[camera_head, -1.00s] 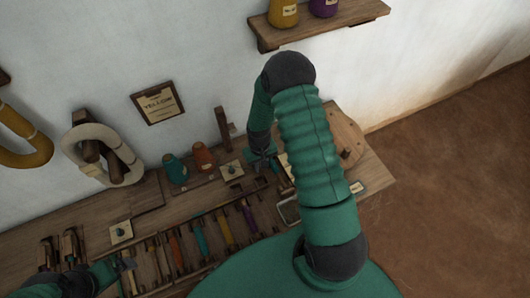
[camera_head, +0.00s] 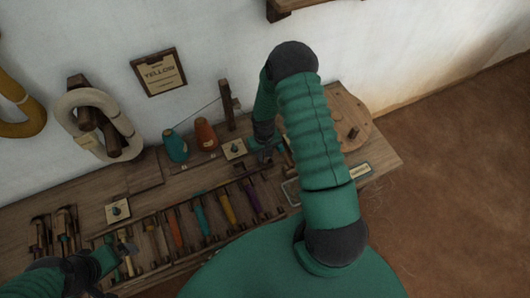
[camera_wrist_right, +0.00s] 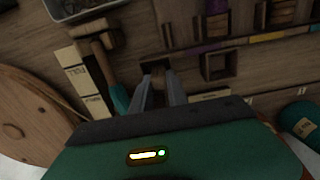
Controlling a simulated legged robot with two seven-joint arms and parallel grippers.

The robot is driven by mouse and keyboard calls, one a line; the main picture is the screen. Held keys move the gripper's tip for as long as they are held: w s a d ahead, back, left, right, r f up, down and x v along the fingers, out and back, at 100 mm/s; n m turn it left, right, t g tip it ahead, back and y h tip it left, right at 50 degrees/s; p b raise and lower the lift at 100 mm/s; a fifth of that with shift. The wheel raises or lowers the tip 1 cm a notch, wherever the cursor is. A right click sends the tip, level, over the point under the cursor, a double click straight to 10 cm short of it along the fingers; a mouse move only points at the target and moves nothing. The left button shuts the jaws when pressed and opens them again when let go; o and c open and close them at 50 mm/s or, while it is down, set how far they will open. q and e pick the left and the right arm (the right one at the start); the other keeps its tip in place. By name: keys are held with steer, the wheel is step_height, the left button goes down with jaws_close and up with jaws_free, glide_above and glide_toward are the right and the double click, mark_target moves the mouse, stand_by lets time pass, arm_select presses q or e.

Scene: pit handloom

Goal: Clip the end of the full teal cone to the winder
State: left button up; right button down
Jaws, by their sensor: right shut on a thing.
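The teal cone (camera_head: 175,146) stands upright on the bench, left of an orange cone. A thin thread runs from its top up to the wooden post (camera_head: 227,104); beyond the post I cannot follow it. A round wooden wheel with a knob, seemingly the winder's (camera_head: 345,116), is at the right; it also shows in the right wrist view (camera_wrist_right: 28,122). My right gripper (camera_head: 265,156) is low over the bench between post and wheel. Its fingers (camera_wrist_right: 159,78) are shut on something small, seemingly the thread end. My left gripper (camera_head: 130,250) is at the bench's left front, its jaws unclear.
The orange cone (camera_head: 206,134) stands near the post. A rack of coloured bobbins (camera_head: 200,217) fills the bench front. A small tray (camera_head: 291,192) lies right of it. Cream yarn (camera_head: 90,120) hangs on a wall peg. A YELLOW board (camera_head: 160,72) is on the wall.

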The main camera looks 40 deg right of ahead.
steer(key=shift+a, duration=0.15)
steer(key=shift+d+f, duration=0.1)
steer(key=shift+d, duration=0.3)
steer(key=c, duration=1.6)
jaws_free()
steer(key=shift+d+f, duration=0.1)
steer(key=shift+d, duration=0.05)
steer(key=shift+o, duration=2)
steer(key=shift+a, duration=0.3)
steer(key=shift+o, duration=0.6)
steer(key=shift+a+r, duration=0.1)
steer(key=shift+r, duration=0.1)
steer(key=shift+o, duration=0.9)
steer(key=shift+d+f, duration=0.1)
steer(key=shift+d, duration=0.2)
step_height(320, 180, up, 8)
steer(key=p, duration=0.7)
steer(key=shift+a, duration=0.1)
arm_select(q)
steer(key=w+v, duration=0.1)
steer(key=v, duration=0.5)
steer(key=shift+d+r, duration=0.3)
steer(key=shift+r, duration=0.2)
steer(key=shift+w, duration=0.15)
